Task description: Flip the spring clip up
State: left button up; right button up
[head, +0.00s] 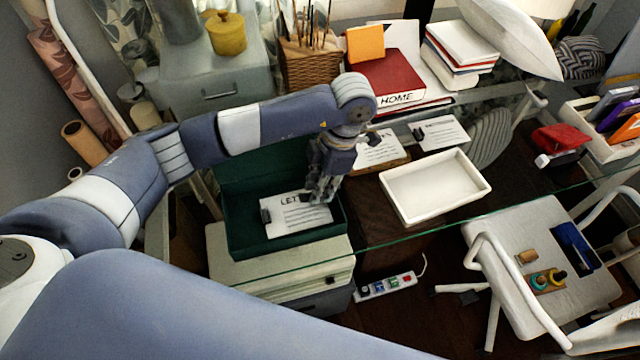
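A sheet headed "LET..." (298,217) lies in the dark green open box (240,180), with a small black clip (265,215) at its left edge. Two more sheets lie to the right, each with a small dark clip: one on a brown board (380,152), with its clip (373,138) near the top, and one behind it (444,132), with its clip (418,134) at the left. Whether any clip is up or down is too small to tell. My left gripper (320,194) points down over the green box, at the letter's upper right edge. Its finger gap is unclear. My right gripper is out of view.
A white tray (390,205) stands right of the green box on the glass desk. Behind are a red book (385,78), a stack of books (460,45) and a wicker basket (310,68). A white chair (505,225) stands at the front right.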

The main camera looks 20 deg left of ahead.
pick_arm(q)
jog(key=shift+r, duration=0.2)
jog(key=v, duration=1.1)
jog(key=shift+r, duration=0.3)
jog(key=shift+w+d, duration=0.1)
